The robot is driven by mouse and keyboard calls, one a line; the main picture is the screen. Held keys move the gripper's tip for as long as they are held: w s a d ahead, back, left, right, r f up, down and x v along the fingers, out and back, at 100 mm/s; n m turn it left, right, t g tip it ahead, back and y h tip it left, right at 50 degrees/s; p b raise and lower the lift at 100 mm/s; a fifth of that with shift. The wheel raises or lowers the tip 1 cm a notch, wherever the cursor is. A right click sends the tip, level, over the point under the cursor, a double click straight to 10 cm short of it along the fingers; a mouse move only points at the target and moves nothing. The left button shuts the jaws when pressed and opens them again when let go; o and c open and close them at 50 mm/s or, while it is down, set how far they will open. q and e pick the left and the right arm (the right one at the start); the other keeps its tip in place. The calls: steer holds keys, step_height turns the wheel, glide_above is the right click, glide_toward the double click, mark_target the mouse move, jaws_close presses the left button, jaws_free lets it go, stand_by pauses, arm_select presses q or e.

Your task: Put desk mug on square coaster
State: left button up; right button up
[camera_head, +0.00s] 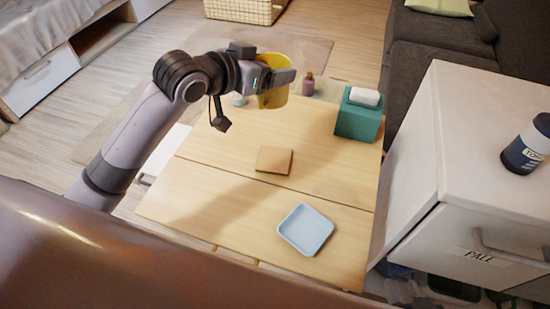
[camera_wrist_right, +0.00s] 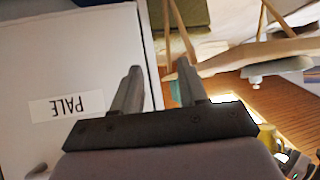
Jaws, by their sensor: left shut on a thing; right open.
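The yellow mug (camera_head: 271,97) is held by my left gripper (camera_head: 280,77) above the far part of the wooden table. The gripper is shut on the mug and partly hides it. The square coaster (camera_head: 274,160), brown and flat, lies bare near the middle of the table, below the mug in the picture and apart from it. My right gripper (camera_wrist_right: 160,78) is open and empty in the right wrist view; it is not seen in the head view. A bit of yellow, probably the mug (camera_wrist_right: 267,137), shows at the right wrist view's lower right.
A light blue square tray (camera_head: 305,229) lies empty on the near part of the table. A teal tissue box (camera_head: 358,117) and a small dark pink bottle (camera_head: 308,85) stand at the back. A white cabinet (camera_head: 445,135) with a dark jar (camera_head: 526,150) is at right.

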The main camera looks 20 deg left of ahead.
arm_select(q)
steer(key=shift+d, duration=0.2)
steer(key=shift+d+f, duration=0.1)
steer(key=shift+f, duration=0.1)
steer(key=shift+s+f+b, duration=0.1)
steer(key=shift+f+b, duration=2)
steer(key=shift+f, duration=7.7)
steer(key=shift+f, duration=0.15)
steer(key=o, duration=1.1)
